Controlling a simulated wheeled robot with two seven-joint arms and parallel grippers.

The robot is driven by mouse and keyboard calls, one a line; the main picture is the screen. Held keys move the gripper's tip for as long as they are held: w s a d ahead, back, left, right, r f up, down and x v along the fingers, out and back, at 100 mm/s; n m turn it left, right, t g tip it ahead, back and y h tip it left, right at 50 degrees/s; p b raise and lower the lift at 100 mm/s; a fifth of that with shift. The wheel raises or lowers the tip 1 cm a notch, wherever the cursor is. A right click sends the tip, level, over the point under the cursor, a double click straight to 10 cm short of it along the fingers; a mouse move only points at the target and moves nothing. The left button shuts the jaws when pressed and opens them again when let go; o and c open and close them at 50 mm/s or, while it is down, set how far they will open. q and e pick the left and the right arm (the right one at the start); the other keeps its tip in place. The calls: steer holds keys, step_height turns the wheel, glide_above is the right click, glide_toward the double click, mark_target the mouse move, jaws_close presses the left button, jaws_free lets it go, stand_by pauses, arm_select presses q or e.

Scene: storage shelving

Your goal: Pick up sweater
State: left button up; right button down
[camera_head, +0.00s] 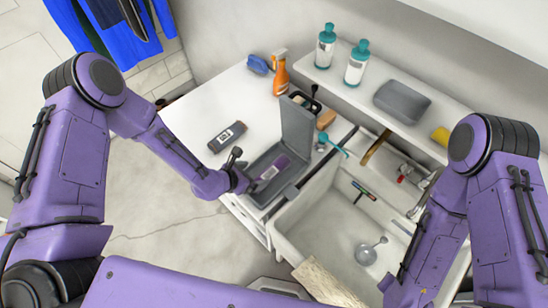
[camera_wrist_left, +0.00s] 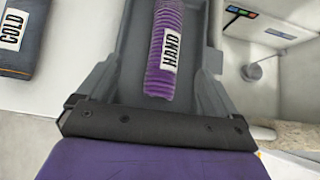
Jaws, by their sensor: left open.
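A folded purple ribbed cloth item with a white "HAND" label (camera_wrist_left: 165,50), which looks like the sweater, lies in an open grey box (camera_head: 288,180) on the white counter. The same purple item shows in the head view (camera_head: 281,163). My left gripper (camera_head: 248,183) is at the box's near left end, close to the item. In the left wrist view its grey jaws are apart, with the item between and ahead of them. Whether they touch it I cannot tell. My right arm comes down at the right, and its gripper is out of frame.
A dark folded item labelled "COLD" (camera_wrist_left: 24,35) lies left of the box. The box's lid (camera_head: 297,130) stands raised. An orange spray bottle (camera_head: 281,75) stands behind. The sink (camera_head: 335,235) is at the right, and a shelf (camera_head: 345,90) with teal-capped bottles is behind.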

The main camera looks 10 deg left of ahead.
mark_target(266, 173)
arm_select(q)
steer(key=b+x, duration=0.2)
steer(key=x, duration=0.1)
steer(key=shift+s+d+f, duration=0.15)
steer(key=shift+s+f, duration=0.05)
steer(key=shift+f, duration=0.15)
steer(key=shift+d+f+b, duration=0.15)
steer(key=shift+d+b, duration=0.4)
steer(key=shift+b, duration=0.15)
steer(key=shift+w+d+f+b, duration=0.25)
steer(key=shift+w+f+b, duration=0.1)
steer(key=shift+f+b, duration=0.25)
steer(key=w+f+b, duration=0.1)
steer(key=w+d+f+b, duration=0.1)
steer(key=w, duration=0.1)
steer(key=shift+f, duration=0.15)
steer(key=shift+w+f, duration=0.1)
steer(key=shift+w, duration=0.1)
steer(key=shift+s+d+r, duration=0.1)
steer(key=shift+s+r, duration=0.2)
steer(key=c, duration=1.3)
steer(key=shift+c, duration=0.9)
arm_select(e)
step_height(266, 173, down, 7)
steer(key=s, duration=0.1)
steer(key=shift+s+r, duration=0.2)
steer(key=shift+s, duration=0.1)
